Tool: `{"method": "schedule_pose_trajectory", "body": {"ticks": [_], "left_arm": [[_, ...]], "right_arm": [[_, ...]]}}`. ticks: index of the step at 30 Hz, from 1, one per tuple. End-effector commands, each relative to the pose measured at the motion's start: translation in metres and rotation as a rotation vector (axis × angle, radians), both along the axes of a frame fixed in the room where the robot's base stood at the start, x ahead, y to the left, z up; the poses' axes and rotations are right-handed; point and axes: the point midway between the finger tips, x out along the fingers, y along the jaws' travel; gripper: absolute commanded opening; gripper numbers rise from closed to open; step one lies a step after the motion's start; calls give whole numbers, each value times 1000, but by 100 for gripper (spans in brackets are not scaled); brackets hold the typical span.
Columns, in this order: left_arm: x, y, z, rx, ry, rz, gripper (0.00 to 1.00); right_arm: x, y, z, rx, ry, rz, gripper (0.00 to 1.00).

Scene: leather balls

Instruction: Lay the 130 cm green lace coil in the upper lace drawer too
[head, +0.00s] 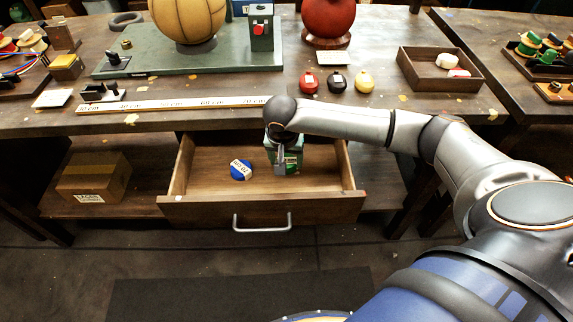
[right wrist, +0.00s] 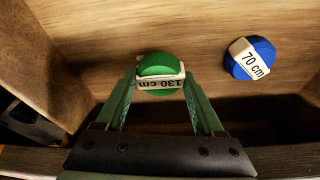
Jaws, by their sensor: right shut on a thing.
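The green lace coil (right wrist: 158,68), with a white band marked 130 cm, is between the fingertips of my right gripper (right wrist: 160,82). My right gripper (head: 286,168) is shut on it and points down inside the open drawer (head: 208,186). A blue coil (head: 241,170) lies on the drawer floor to the left of the gripper. In the right wrist view the blue coil (right wrist: 250,58) shows a white band marked 70 cm. I cannot tell whether the green coil touches the drawer floor. My left gripper is not in view.
The drawer front has a metal handle (head: 262,223). A cardboard box (head: 94,178) sits on the lower shelf. The drawer floor around the blue coil is clear.

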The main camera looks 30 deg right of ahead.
Motion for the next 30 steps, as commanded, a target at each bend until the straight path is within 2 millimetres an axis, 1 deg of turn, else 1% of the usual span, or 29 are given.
{"method": "schedule_pose_trajectory", "body": {"ticks": [1, 3, 14, 15, 22, 30], "left_arm": [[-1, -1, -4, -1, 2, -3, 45], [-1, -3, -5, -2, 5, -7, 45], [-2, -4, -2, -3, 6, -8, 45], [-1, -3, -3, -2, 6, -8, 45], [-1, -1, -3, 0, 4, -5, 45], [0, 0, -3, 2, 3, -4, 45]], "right_arm": [[-1, -1, -11, -2, 2, -2, 13], [0, -1, -17, -2, 0, -1, 13], [-1, -1, -21, -1, 0, -1, 13], [-1, -1, -21, -1, 0, -1, 73], [-1, -1, -21, -1, 0, -1, 99], [-1, -1, -20, -1, 0, -1, 100]]}}
